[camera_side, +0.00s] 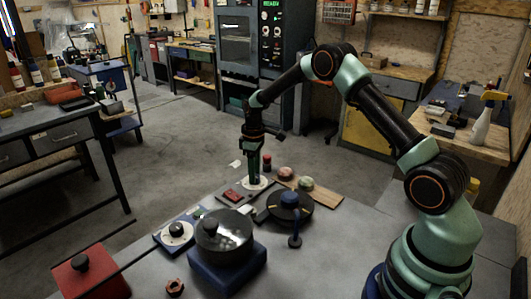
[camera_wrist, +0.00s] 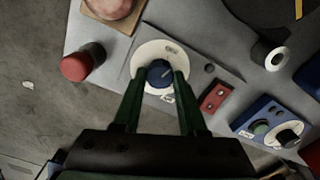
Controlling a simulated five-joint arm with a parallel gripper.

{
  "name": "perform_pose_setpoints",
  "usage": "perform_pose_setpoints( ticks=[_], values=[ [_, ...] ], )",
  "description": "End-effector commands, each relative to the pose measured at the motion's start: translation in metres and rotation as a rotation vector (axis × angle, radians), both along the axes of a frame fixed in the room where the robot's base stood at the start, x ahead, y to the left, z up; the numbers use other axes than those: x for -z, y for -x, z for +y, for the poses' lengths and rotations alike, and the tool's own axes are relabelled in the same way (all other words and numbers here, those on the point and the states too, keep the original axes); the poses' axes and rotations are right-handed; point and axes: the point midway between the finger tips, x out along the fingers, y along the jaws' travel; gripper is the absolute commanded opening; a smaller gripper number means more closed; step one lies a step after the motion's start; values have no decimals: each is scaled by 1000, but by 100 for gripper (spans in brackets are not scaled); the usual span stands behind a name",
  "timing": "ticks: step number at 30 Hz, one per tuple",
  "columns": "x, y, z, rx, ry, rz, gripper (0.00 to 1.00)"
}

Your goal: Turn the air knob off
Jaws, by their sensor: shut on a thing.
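A blue knob (camera_wrist: 159,72) sits at the centre of a round white dial (camera_wrist: 146,50) in the wrist view. The dial is on a grey plate with small labels too small to read. My gripper (camera_wrist: 159,79) has one finger on each side of the knob and is shut on it. In the side view, my gripper (camera_side: 254,182) points straight down at the white dial (camera_side: 264,185) near the bench's far edge. There its fingers hide the knob.
A red button (camera_wrist: 76,67) stands left of the dial in the wrist view, with a red switch (camera_wrist: 214,97) to its right. A blue box with a dial (camera_side: 175,236) and a round dark pot (camera_side: 224,235) on a blue base stand nearer the side camera.

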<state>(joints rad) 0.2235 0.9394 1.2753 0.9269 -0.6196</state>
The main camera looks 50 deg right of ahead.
Motion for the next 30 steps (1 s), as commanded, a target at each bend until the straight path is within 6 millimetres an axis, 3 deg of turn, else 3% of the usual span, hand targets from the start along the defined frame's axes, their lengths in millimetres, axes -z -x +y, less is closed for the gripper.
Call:
perform_pose_setpoints(
  ticks=[12, 30],
  values=[
    [-1, 0, 0, -240, 0, 2, 0],
    [-1, 0, 0, -295, -1, 1, 0]
  ],
)
